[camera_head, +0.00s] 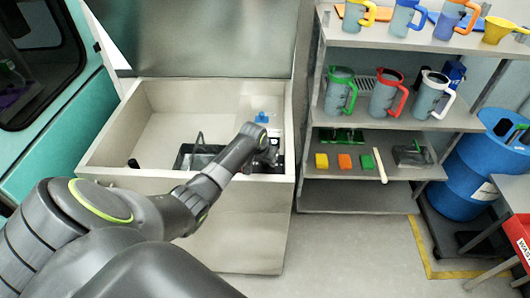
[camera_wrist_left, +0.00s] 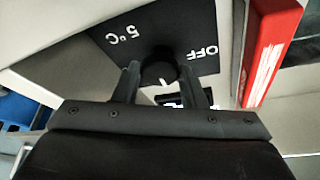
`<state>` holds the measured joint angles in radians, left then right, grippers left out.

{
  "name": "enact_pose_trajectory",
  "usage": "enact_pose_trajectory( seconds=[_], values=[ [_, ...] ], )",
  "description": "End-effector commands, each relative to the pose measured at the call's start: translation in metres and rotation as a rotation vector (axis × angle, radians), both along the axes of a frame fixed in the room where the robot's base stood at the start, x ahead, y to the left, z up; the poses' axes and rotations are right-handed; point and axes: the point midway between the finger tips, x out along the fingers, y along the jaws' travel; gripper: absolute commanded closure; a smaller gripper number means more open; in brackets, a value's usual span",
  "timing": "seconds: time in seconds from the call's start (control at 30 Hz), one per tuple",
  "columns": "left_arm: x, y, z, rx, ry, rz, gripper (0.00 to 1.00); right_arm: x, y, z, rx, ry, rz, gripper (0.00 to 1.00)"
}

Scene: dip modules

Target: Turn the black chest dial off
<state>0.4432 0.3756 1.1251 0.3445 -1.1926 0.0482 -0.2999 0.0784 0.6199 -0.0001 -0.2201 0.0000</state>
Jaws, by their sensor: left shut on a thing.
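The black dial (camera_wrist_left: 160,70) sits on a black plate (camera_wrist_left: 185,28) lettered "5°C" and "OFF" in the left wrist view. My left gripper (camera_wrist_left: 159,82) has one finger on each side of the dial and is shut on it. A small white mark shows on the dial's near edge, pointing toward the bottom of the picture, away from both labels. In the head view my left gripper (camera_head: 268,155) is at the right front of the open beige chest (camera_head: 135,177), where the arm mostly hides the dial. My right gripper is not in view.
The chest's grey lid (camera_head: 195,35) stands raised. A wire basket (camera_head: 195,155) and a blue item (camera_head: 262,117) are inside. A shelf (camera_head: 345,190) with jugs and coloured blocks stands to the right, beside a blue barrel (camera_head: 475,165). A red panel (camera_wrist_left: 270,50) borders the plate.

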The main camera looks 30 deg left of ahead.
Motion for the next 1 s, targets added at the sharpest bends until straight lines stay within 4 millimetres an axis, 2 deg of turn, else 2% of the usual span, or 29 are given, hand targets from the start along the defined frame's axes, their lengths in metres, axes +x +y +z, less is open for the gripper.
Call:
enact_pose_trajectory(
  seconds=[0.03, 0.1, 0.4, 0.67, 1.0],
  values=[
    [0.002, -0.001, 0.007, 0.000, -0.003, 0.042, 0.85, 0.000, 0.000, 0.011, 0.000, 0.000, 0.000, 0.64],
    [0.002, -0.002, 0.007, 0.001, -0.004, 0.108, 0.85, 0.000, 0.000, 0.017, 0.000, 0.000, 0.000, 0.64],
    [0.003, -0.003, 0.005, 0.001, -0.004, 0.392, 0.85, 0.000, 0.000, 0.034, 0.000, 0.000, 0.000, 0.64],
    [0.005, -0.004, 0.003, 0.001, -0.006, 0.638, 0.85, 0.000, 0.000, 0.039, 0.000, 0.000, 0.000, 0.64],
    [0.006, -0.005, 0.001, 0.000, -0.006, 0.949, 0.85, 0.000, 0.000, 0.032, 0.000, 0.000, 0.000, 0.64]
  ],
)
